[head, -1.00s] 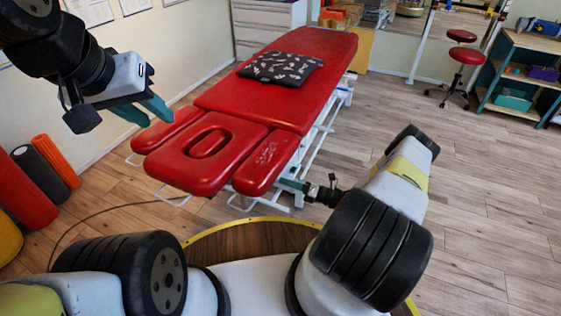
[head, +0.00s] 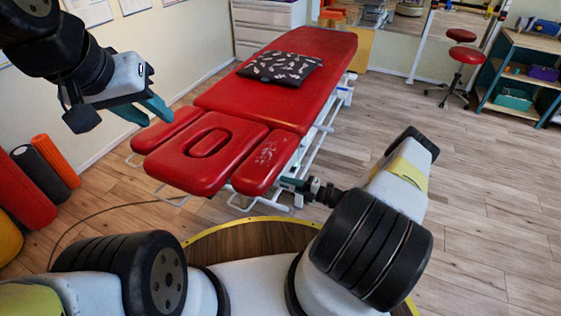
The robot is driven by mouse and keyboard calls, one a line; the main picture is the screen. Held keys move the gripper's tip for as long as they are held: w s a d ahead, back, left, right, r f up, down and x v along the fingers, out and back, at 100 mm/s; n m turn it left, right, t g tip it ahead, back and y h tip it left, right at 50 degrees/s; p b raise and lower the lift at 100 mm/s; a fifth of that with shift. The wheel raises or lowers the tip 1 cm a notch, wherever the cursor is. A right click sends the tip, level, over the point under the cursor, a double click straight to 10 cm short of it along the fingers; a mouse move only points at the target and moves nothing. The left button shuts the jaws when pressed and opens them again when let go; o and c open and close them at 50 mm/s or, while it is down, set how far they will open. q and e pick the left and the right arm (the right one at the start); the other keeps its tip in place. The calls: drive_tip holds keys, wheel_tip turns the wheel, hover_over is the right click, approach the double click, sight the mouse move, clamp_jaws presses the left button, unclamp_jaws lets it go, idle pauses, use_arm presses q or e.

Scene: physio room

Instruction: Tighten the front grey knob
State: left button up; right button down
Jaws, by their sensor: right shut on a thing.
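The red treatment table (head: 290,75) has a headrest section (head: 207,155) with an oval face hole and two side pads at its near end. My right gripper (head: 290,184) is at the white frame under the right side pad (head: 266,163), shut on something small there. The front grey knob itself is hidden by the gripper and the pad. My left gripper (head: 145,110) is open and empty, with teal fingers apart, raised to the left of the headrest.
A dark patterned pillow (head: 280,68) lies on the table. Foam rollers (head: 55,160) stand by the left wall. A red stool (head: 466,56) and a shelf unit (head: 520,75) are at the right. The wooden floor (head: 480,190) at the right is clear.

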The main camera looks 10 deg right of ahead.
idle(0.5)
drive_tip(key=c, duration=1.5)
unclamp_jaws()
drive_tip(key=shift+o, duration=0.2)
drive_tip(key=v, duration=0.7)
drive_tip(key=shift+s+d, duration=0.25)
drive_tip(key=shift+d, duration=0.1)
drive_tip(key=shift+d, duration=0.1)
